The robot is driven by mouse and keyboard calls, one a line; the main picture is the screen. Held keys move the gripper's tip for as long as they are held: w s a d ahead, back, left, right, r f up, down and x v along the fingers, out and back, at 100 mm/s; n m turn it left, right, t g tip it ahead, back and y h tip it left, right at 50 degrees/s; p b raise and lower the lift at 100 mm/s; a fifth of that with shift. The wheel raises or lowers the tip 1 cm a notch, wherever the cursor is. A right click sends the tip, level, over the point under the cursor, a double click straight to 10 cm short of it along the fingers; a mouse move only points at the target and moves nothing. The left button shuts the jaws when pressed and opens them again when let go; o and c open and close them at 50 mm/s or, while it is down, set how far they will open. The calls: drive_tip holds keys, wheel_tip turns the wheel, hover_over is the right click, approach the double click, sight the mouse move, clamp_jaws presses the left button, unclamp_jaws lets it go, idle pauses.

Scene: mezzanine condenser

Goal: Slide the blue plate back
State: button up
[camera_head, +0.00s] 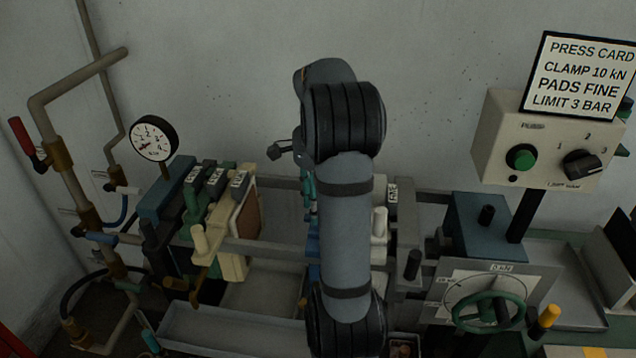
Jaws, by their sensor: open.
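A strip of blue (313,243), which looks like the blue plate, shows just left of my arm, between the rails of the plate press. My arm hides most of it, so its tilt and exact place cannot be told. A narrow teal-green piece (308,190) shows just above it. My gripper (284,150) shows only as a small dark jointed part left of my wrist, above the upper rail. It is open, its fingertips are mostly hidden, and I see nothing held. Contact with the blue plate cannot be told.
Dark, green and cream plates (243,235) with handles stand packed at the left. A white plate (380,222) is right of my arm. A gauge (154,138), pipes (75,180), control box (548,140) and green handwheel (488,312) flank the press. A tray (225,330) lies below.

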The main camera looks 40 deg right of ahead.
wheel_tip(320, 180, up, 9)
drive_tip(key=shift+r, duration=0.1)
idle(0.7)
wheel_tip(320, 180, down, 11)
drive_tip(key=shift+f, duration=0.5)
drive_tip(key=shift+w+a, duration=0.1)
